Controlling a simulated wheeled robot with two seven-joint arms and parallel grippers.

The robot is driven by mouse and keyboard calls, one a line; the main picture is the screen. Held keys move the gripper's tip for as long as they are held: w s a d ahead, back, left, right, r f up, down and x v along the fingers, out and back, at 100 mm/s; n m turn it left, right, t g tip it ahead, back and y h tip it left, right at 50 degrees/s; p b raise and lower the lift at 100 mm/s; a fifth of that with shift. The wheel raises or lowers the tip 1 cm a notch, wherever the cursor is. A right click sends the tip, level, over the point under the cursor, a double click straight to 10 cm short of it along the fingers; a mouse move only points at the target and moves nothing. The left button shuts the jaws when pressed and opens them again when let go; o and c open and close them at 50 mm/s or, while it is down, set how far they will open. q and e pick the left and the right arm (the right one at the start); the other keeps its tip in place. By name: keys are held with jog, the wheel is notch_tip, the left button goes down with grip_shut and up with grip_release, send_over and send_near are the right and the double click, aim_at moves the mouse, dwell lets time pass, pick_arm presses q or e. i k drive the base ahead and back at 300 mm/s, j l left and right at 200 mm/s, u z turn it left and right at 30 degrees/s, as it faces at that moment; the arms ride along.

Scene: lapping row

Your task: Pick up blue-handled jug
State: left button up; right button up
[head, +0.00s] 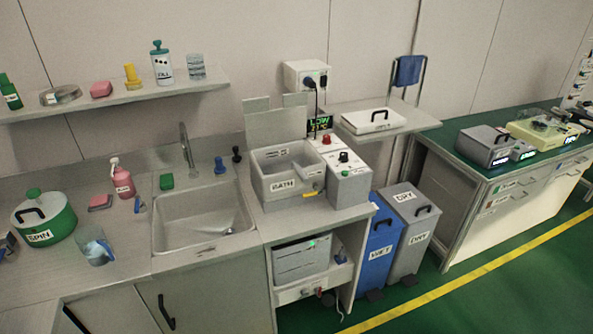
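A clear grey jug (90,256) with a blue part on its right side, which looks like its handle, stands upright on the counter at the lower left of the head view. It is just right of the green SPIN pot and left of the sink. Whether it holds anything is hard to tell. Neither of my grippers shows in the head view.
The green SPIN pot (46,226) is close to the jug's left. A pink sponge (100,203), a pink bottle (122,180) and a small blue-and-white item (140,205) sit behind it. The empty sink (203,220) and the BATH unit (287,178) are further right.

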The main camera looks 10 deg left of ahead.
aim_at(100, 248)
jog(key=u, duration=2)
